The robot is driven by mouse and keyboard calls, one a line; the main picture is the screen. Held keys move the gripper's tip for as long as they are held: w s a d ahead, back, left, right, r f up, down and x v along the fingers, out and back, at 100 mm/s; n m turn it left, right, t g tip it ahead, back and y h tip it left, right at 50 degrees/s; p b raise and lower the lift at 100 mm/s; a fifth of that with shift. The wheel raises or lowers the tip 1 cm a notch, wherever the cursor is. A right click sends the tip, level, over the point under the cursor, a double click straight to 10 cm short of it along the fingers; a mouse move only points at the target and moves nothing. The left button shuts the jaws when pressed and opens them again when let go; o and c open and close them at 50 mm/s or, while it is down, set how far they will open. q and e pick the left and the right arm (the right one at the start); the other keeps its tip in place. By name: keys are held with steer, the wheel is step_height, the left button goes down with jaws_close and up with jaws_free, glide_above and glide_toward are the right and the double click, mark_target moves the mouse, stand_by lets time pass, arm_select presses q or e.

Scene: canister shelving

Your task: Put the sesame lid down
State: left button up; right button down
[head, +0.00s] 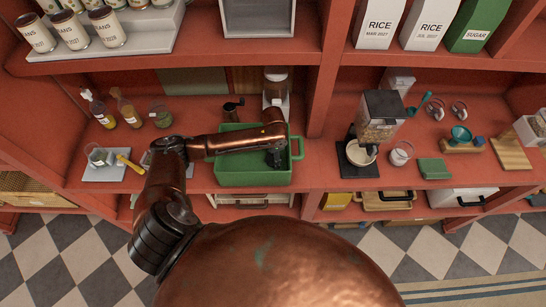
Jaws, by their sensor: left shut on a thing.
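My left arm comes in from the left and bends over the shelf counter. Its dark gripper (274,158) points down at the right part of a green crate (231,178). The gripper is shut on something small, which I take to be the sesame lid. The lid itself is hidden by the gripper and wrist, and I cannot tell whether it touches the crate. My right gripper is not in view.
A coffee grinder (381,118) stands right of the crate, past an upright divider (322,75). A glass jar (160,115) and bottles (127,108) stand at the left. A white tray (106,168) lies at the front left. The counter between crate and divider is narrow.

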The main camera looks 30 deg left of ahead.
mark_target(273, 158)
arm_select(q)
steer(key=o, duration=1.2)
steer(key=shift+f, duration=0.15)
steer(key=shift+o, duration=1)
step_height(273, 158, up, 12)
steer(key=shift+r+b, duration=0.2)
steer(key=shift+b, duration=0.2)
